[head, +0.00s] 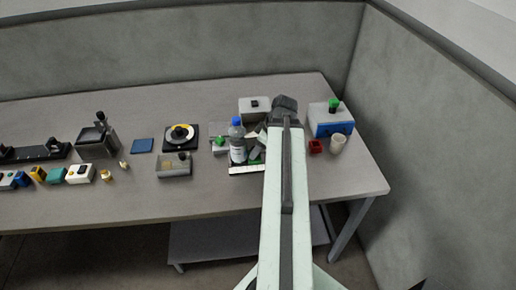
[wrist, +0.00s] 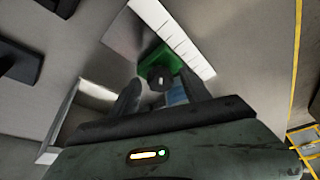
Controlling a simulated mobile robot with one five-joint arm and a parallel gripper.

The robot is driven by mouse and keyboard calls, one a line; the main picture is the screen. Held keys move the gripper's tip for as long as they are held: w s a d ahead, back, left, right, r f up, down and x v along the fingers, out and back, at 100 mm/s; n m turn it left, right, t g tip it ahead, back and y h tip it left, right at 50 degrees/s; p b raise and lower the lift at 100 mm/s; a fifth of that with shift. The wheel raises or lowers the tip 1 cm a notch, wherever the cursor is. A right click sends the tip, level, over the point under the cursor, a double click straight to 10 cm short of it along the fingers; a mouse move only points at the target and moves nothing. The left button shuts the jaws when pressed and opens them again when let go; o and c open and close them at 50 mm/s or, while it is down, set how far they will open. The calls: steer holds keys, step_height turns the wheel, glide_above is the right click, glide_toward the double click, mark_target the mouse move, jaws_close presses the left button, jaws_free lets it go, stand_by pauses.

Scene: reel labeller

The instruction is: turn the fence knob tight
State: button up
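In the wrist view, a dark round knob (wrist: 160,76) with a pale centre sits on a green block (wrist: 152,54), beside a white ruled strip (wrist: 176,38). It looks like the fence knob. My gripper (wrist: 162,84) is open, with one dark finger on each side of the knob. I cannot tell whether either finger touches it. In the head view my arm's dark end (head: 285,103) hangs over the back right of the table; its fingers are hidden. The ruled strip (head: 246,169) shows there in front of the bottle. I cannot make out the knob there.
A blue-capped bottle (head: 237,142) stands close left of my arm. A green-knobbed blue and white box (head: 331,120), a red cup (head: 315,146) and a beige cup (head: 338,143) stand to the right. A grey-white box (head: 254,108) is behind.

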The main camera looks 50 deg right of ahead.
steer(key=p+v, duration=0.7)
steer(key=v, duration=0.1)
steer(key=shift+f, duration=0.1)
